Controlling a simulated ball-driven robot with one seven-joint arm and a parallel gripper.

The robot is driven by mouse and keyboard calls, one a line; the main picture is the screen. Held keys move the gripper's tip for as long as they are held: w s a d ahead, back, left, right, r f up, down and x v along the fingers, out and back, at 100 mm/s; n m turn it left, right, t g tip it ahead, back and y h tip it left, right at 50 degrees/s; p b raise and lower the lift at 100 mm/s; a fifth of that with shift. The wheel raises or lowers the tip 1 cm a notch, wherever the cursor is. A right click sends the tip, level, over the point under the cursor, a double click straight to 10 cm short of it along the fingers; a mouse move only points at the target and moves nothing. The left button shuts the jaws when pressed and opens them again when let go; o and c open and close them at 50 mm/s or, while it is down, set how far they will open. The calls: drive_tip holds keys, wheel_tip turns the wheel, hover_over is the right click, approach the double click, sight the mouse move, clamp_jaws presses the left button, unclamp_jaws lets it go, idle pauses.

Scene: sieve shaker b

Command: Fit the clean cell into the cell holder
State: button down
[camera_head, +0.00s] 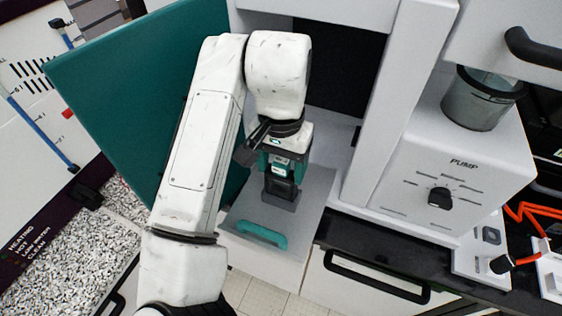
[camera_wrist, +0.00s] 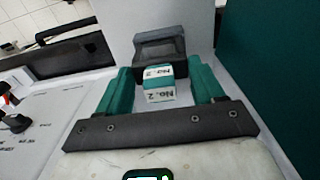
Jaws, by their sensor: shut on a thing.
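The cell (camera_wrist: 160,92) is a small block with a white face marked "No. 2" and a teal band. My gripper (camera_wrist: 161,74) is shut on it, with one teal finger on each side. The cell holder (camera_wrist: 160,48) is a dark grey block with a raised frame, directly beyond the cell in the wrist view. In the head view my gripper (camera_head: 279,168) points down at the holder (camera_head: 281,190). Whether the cell touches the holder or is partly in it cannot be told.
The holder stands on a grey pull-out tray (camera_head: 308,222) with a teal handle (camera_head: 257,233). A teal door (camera_head: 130,95) stands open at left. The white pump unit (camera_head: 450,165) with a glass jar (camera_head: 478,100) is at right. A dark chamber opening lies behind.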

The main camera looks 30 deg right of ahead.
drive_tip(key=shift+f+b, duration=0.65)
drive_tip(key=shift+f, duration=0.4)
drive_tip(key=shift+c, duration=0.3)
unclamp_jaws()
wheel_tip(320, 180, up, 11)
drive_tip(key=shift+f, duration=0.1)
idle(0.7)
